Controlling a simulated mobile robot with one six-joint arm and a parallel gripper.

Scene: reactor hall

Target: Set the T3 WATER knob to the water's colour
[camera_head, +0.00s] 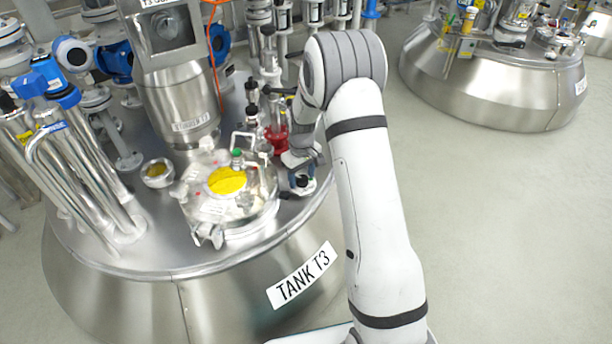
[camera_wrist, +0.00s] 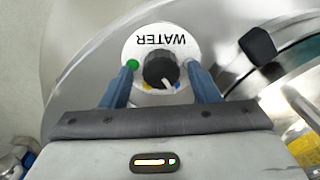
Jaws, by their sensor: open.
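The WATER knob (camera_wrist: 160,68) is black with a white pointer and sits on a white round plate (camera_wrist: 150,42) whose lettering reads upside down in the wrist view. The pointer faces down and slightly right, close to a blue mark. A green dot is at the plate's left and a yellow-orange mark at lower left. My gripper (camera_wrist: 161,70) is open, with one finger on each side of the knob; contact is not clear. In the head view my gripper (camera_head: 302,182) is at the tank's right edge and hides the knob. A round yellow window (camera_head: 227,180) shows in the tank's hatch.
The steel tank T3 (camera_head: 150,300) carries a clear-rimmed hatch left of my gripper. A red fitting (camera_head: 277,138) and black-topped valves stand close behind. Blue-capped pipes (camera_head: 75,160) rise at left. Another tank (camera_head: 480,85) stands at back right. The floor at right is clear.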

